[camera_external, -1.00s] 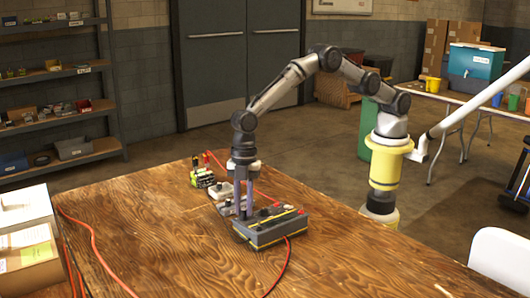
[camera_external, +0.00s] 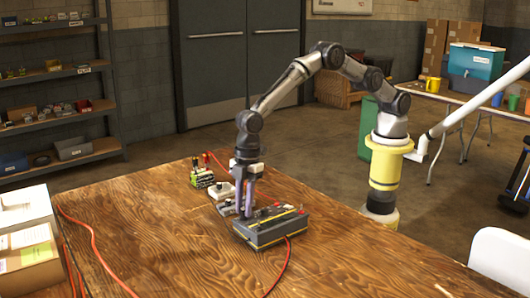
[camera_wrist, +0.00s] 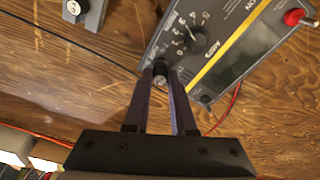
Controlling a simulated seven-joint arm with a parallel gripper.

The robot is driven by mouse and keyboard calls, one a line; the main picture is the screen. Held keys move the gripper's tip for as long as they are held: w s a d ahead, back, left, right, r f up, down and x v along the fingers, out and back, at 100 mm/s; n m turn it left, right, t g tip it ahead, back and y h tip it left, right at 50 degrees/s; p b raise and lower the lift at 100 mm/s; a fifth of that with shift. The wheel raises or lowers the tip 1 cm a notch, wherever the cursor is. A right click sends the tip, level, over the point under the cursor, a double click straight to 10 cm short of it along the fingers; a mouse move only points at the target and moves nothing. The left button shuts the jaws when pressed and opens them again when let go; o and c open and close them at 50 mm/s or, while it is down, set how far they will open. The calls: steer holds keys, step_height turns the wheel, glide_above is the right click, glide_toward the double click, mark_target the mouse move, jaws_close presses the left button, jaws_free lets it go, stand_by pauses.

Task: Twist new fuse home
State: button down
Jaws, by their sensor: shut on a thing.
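The charger (camera_external: 272,232) is a dark grey box with yellow stripes, lying on the wooden table. In the wrist view the charger (camera_wrist: 215,45) shows a dial and a red knob. My gripper (camera_external: 243,212) points down at the charger's left end. In the wrist view my gripper (camera_wrist: 161,78) is shut on a small dark round fuse cap (camera_wrist: 160,82) at the charger's edge. The fingers cover its sides. How deep the fuse sits cannot be seen.
A small grey box with a round silver part (camera_wrist: 76,9) lies close by. A green and black battery pack (camera_external: 202,178) with red leads stands behind. A red cable (camera_external: 96,245) crosses the left table, beside stacked boxes (camera_external: 28,240).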

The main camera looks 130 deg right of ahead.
steer(key=shift+m, duration=1.2)
steer(key=shift+a+m+h, duration=0.1)
steer(key=shift+m+h, duration=0.2)
steer(key=shift+m, duration=0.6)
steer(key=c, duration=0.7)
jaws_free()
steer(key=shift+o, duration=0.2)
steer(key=shift+r, duration=0.1)
steer(key=shift+r, duration=2.95)
